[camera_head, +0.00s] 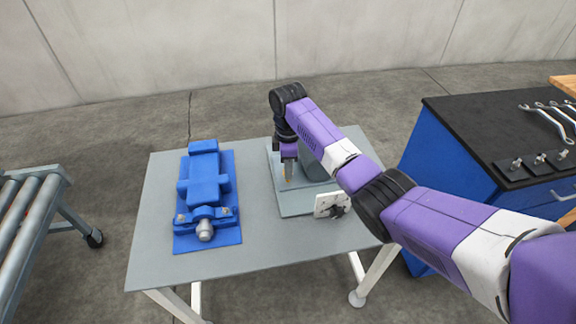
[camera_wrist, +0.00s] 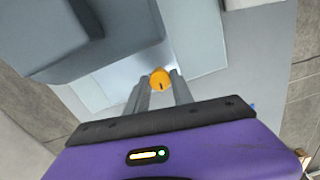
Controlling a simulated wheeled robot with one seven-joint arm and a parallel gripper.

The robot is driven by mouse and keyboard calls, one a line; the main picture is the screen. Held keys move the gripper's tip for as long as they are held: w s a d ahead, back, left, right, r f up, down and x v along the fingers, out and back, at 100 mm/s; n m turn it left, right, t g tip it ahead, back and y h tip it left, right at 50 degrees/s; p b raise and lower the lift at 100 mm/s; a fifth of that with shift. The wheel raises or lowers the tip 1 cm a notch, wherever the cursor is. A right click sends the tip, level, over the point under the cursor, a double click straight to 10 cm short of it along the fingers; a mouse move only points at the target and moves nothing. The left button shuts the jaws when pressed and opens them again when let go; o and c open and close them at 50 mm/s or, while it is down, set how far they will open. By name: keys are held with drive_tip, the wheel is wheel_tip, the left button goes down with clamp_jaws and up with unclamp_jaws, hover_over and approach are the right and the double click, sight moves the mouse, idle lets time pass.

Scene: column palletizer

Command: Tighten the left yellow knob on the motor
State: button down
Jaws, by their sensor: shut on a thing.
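The motor (camera_head: 311,167) is a grey-green machine on a flat base plate (camera_head: 297,204) at the right part of the table, partly hidden behind my arm. My gripper (camera_head: 288,172) points down at the plate's left side, beside the motor. In the wrist view a round yellow knob (camera_wrist: 160,78) with a dark mark sits between the fingertips of my gripper (camera_wrist: 161,84), which are shut on it. In the head view the knob is mostly hidden by the fingers. A second yellow knob does not show.
A blue machine (camera_head: 205,187) on a blue plate stands on the left of the grey table (camera_head: 150,225). A white plate with a dark part (camera_head: 327,206) is at the motor's front. A roller conveyor (camera_head: 25,215) is at left; a blue cabinet (camera_head: 440,160) with wrenches (camera_head: 547,118) is at right.

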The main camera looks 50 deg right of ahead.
drive_tip(key=m+p, duration=0.2)
drive_tip(key=m, duration=0.1)
drive_tip(key=shift+a+r, duration=0.1)
drive_tip(key=shift+r, duration=0.1)
drive_tip(key=m+p, duration=0.2)
drive_tip(key=m, duration=0.2)
drive_tip(key=shift+m, duration=0.4)
drive_tip(key=m+p, duration=0.1)
drive_tip(key=m, duration=0.3)
drive_tip(key=shift+w+p, duration=0.1)
drive_tip(key=shift+p, duration=0.3)
drive_tip(key=shift+f+m+p, duration=0.1)
drive_tip(key=shift+m+p, duration=0.2)
drive_tip(key=shift+m, duration=1.6)
drive_tip(key=c, duration=1.1)
unclamp_jaws()
